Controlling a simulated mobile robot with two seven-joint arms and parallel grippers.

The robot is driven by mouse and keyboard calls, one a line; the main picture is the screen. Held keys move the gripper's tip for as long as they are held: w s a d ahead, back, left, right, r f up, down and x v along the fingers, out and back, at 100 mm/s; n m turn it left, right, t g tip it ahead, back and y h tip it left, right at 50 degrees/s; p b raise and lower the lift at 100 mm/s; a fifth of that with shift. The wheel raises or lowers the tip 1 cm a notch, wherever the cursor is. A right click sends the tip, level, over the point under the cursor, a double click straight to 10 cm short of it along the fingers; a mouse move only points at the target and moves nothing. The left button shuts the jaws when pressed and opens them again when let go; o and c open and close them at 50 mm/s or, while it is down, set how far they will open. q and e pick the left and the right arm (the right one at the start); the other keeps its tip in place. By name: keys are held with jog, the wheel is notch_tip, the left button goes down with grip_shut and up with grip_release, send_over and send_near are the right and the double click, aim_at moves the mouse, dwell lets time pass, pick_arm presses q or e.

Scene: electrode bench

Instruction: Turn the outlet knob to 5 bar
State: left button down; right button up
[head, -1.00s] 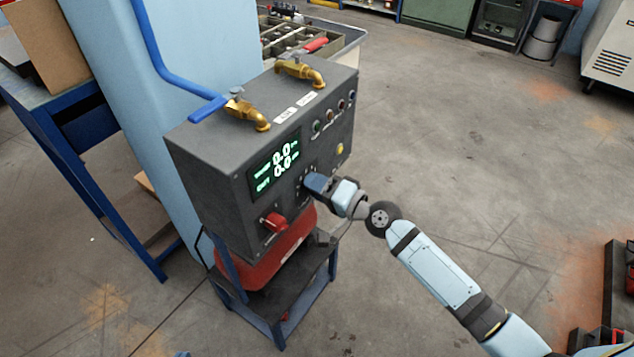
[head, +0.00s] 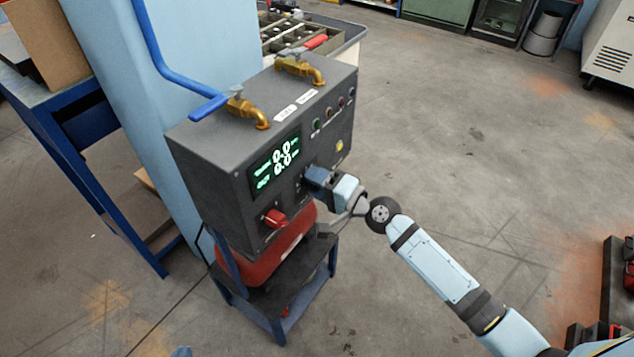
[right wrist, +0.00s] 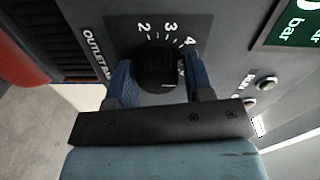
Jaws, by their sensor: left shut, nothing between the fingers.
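The outlet knob (right wrist: 158,66) is black and round, on the grey panel (right wrist: 97,30) with white numbers 2, 3 and 4 showing along its upper edge. Further numbers are hidden by a finger, and I cannot tell its exact setting. My right gripper (right wrist: 160,80) has one blue finger on each side of the knob, closed against it. In the head view my right gripper (head: 318,180) meets the front of the grey box (head: 215,150). The green display (head: 275,163) reads 0.0 on both lines. Only a blue tip of my left gripper (head: 181,352) shows at the bottom edge.
A red knob (head: 275,217) sits low on the same panel. Brass valves (head: 246,110) with blue and red levers stand on top. The box rests on a blue-framed stand (head: 280,325) beside a light blue column (head: 130,90).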

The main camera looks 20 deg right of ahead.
jog(key=shift+o, duration=0.9)
jog(key=shift+s, duration=0.1)
jog(key=shift+s+d, duration=0.15)
pick_arm(q)
jog(key=b, duration=0.2)
jog(key=shift+w+d+f+b, duration=0.1)
jog(key=shift+d+f+b, duration=0.15)
jog(key=shift+b, duration=0.15)
pick_arm(e)
jog(key=v, duration=1.3)
pick_arm(q)
jog(key=shift+f, duration=0.15)
pick_arm(e)
jog(key=shift+s, duration=0.15)
